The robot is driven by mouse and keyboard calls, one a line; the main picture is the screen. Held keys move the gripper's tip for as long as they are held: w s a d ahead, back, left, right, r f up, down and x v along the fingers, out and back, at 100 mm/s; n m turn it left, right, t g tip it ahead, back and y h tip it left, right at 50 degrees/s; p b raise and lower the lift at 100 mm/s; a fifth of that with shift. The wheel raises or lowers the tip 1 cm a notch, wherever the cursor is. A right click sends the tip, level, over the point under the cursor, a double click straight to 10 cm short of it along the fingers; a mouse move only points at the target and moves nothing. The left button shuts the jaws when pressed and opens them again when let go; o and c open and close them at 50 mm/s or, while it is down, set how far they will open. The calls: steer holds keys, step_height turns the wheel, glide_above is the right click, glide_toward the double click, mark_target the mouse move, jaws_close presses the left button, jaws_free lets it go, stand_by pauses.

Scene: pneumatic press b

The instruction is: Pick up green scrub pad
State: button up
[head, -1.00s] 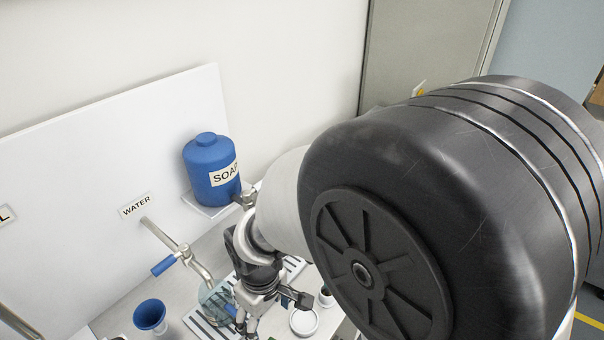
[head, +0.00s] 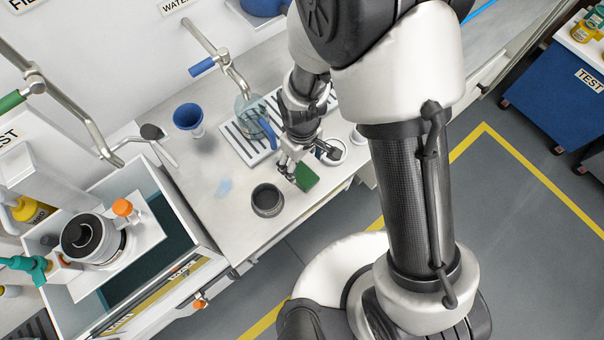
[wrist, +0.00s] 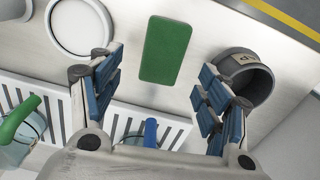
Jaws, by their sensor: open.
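The green scrub pad (wrist: 166,50) lies flat on the light bench top. In the wrist view it is upper centre, just beyond and between the fingers of my gripper (wrist: 158,92). My gripper is open, with blue finger pads spread wide and nothing between them. In the head view the pad (head: 306,178) lies near the bench's front edge, and my gripper (head: 287,172) is at its left, partly covering it. I cannot tell the exact height of the fingers above the bench.
A dark grey cup (head: 267,201) stands to the pad's left in the head view. A round white dish (wrist: 80,26) lies on its other side. A slotted drain tray (head: 236,138) with a glass jug is behind. A blue funnel (head: 188,118) stands further left.

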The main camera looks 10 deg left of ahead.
mark_target(299, 171)
steer(key=f, duration=0.1)
steer(key=f+b, duration=0.1)
steer(key=f, duration=0.1)
steer(key=f+b, duration=0.1)
steer(key=f, duration=0.1)
steer(key=shift+a+f, duration=0.2)
steer(key=shift+a, duration=0.1)
steer(key=shift+c, duration=0.4)
steer(key=c, duration=1)
